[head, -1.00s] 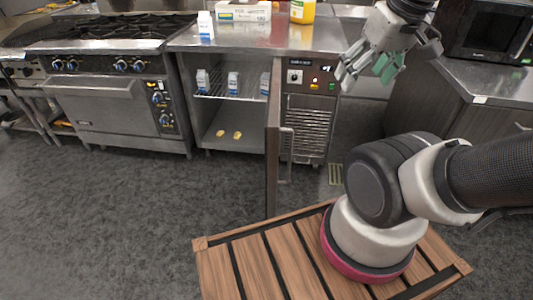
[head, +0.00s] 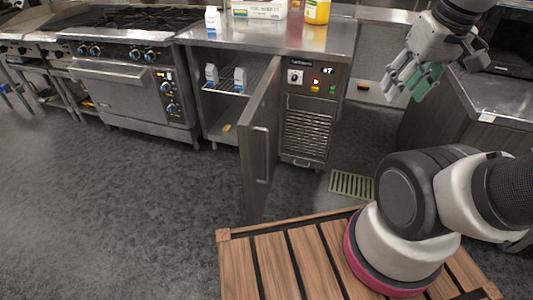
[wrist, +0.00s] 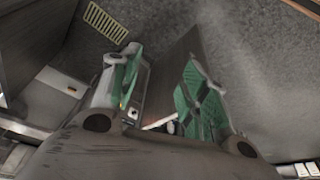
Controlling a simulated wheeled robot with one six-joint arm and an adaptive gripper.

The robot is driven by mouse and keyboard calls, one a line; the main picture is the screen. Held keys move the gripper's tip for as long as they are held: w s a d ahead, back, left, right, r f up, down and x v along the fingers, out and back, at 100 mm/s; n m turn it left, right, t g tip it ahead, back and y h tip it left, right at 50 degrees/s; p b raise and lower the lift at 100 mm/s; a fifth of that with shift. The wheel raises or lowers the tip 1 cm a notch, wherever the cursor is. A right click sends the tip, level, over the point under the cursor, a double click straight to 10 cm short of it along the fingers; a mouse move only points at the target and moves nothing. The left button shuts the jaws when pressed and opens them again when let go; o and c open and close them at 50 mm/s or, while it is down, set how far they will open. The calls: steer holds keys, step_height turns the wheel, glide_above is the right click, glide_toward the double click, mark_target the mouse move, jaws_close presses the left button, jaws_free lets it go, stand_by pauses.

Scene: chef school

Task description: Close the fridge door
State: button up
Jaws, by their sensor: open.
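The fridge door (head: 258,145) stands open at the steel undercounter fridge, hinged beside the control panel (head: 315,83). It juts toward me and its outer face with a bar handle (head: 262,153) shows. Inside, cartons (head: 211,75) stand on a wire shelf (head: 222,88), and part of the inside is hidden by the door. My gripper (head: 400,85) is open and empty, to the right of the door and apart from it in the head view. In the wrist view, a dark brown panel (wrist: 178,58), probably the door, lies beyond the spread green-padded fingers of my gripper (wrist: 155,95).
A stove with oven (head: 125,85) stands left of the fridge. A carton (head: 212,20), a box (head: 258,9) and a yellow jug (head: 317,10) stand on the counter (head: 285,38). Another counter (head: 490,100) stands at right. A floor drain (head: 351,184) lies near the fridge; floor at left is clear.

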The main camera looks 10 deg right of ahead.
steer(key=f+g, duration=0.1)
steer(key=f, duration=0.1)
steer(key=w+f+m+g, duration=0.1)
steer(key=f, duration=0.2)
steer(key=w+f+g+y, duration=0.1)
steer(key=f, duration=0.1)
steer(key=shift+w+a+f+m+g, duration=0.1)
steer(key=shift+a+f+m+g, duration=0.05)
steer(key=shift+m+g, duration=0.2)
jaws_close()
steer(key=m+t+y, duration=0.4)
steer(key=m+y, duration=0.3)
steer(key=m, duration=1.4)
glide_toward(253, 159)
step_height(253, 159, down, 3)
steer(key=shift+w+a, duration=0.1)
steer(key=shift+a, duration=0.75)
steer(key=shift+w+a, duration=0.4)
steer(key=shift+a, duration=0.25)
